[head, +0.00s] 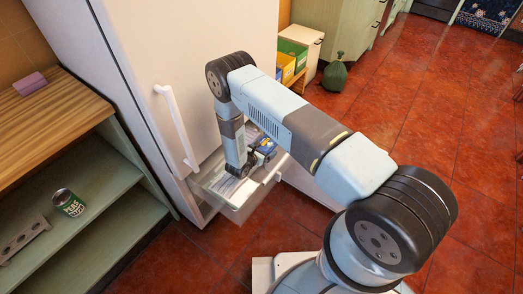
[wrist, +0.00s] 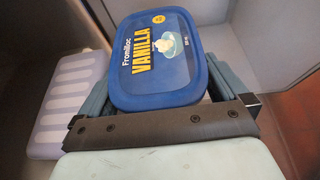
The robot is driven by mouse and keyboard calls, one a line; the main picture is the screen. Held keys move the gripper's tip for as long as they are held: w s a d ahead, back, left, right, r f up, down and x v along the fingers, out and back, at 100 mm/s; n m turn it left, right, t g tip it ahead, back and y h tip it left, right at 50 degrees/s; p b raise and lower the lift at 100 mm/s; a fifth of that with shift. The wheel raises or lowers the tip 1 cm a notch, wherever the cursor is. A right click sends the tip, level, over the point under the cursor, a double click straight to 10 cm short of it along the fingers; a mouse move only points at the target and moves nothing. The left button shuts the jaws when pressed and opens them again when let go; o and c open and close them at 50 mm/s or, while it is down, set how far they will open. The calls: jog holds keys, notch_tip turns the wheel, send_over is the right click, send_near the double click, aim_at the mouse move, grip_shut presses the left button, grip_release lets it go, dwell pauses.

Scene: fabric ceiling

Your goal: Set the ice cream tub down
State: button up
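The ice cream tub (wrist: 155,58) has a dark blue lid with yellow "VANILLA" lettering. In the wrist view it sits between the two fingers of my gripper (wrist: 157,75), which appear to press on its sides. In the head view my gripper (head: 252,160) is over the pulled-out drawer (head: 236,212) at the bottom of the white fridge, and a small blue part of the tub (head: 265,147) shows beside it. I cannot tell whether the tub's underside touches the drawer floor.
A pale lavender ridged block (wrist: 68,95) lies in the drawer left of the tub. The white fridge (head: 190,70) rises behind.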

jog(key=shift+r, duration=0.1)
jog(key=v, duration=1.2)
jog(key=shift+s, duration=0.1)
dwell(1.0)
